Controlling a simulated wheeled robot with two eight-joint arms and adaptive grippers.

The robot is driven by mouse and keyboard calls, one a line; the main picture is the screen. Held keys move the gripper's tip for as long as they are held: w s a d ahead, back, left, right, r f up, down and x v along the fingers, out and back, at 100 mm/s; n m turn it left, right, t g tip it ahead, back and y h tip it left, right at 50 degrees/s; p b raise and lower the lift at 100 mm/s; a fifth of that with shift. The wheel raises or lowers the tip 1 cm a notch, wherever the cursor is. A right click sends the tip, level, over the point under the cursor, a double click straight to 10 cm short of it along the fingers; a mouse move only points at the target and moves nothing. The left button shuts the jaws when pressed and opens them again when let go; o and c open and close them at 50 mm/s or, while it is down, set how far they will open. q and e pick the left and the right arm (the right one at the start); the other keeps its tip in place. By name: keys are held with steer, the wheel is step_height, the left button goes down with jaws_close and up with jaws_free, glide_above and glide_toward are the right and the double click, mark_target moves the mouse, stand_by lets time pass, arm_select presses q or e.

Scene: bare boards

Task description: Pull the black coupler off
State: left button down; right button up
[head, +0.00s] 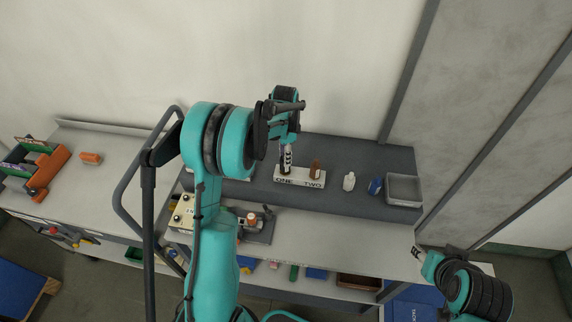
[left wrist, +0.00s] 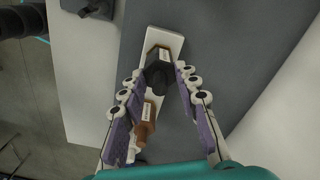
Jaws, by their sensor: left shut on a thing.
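The black coupler (left wrist: 158,74) shows in the left wrist view between the fingers of my left gripper (left wrist: 161,68), which is shut on it. In the head view my left gripper (head: 286,152) points down over the ONE side of a white stand (head: 299,182), hiding most of the coupler. The stand also shows in the left wrist view (left wrist: 155,38). I cannot tell whether the coupler is still seated. A brown coupler (head: 315,170) stands upright on the TWO side; it also shows in the left wrist view (left wrist: 146,131). My right gripper (head: 428,262) is far right, its jaws unclear.
On the grey shelf, right of the stand, are a white bottle (head: 349,181), a blue item (head: 375,186) and a grey tray (head: 404,177). A control box (head: 182,214) is lower left. An orange block (head: 91,158) lies on the left bench. The wall is close behind.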

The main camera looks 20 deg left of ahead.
arm_select(q)
steer(key=shift+r, duration=0.15)
steer(key=shift+r+p, duration=1.7)
steer(key=shift+r, duration=1.35)
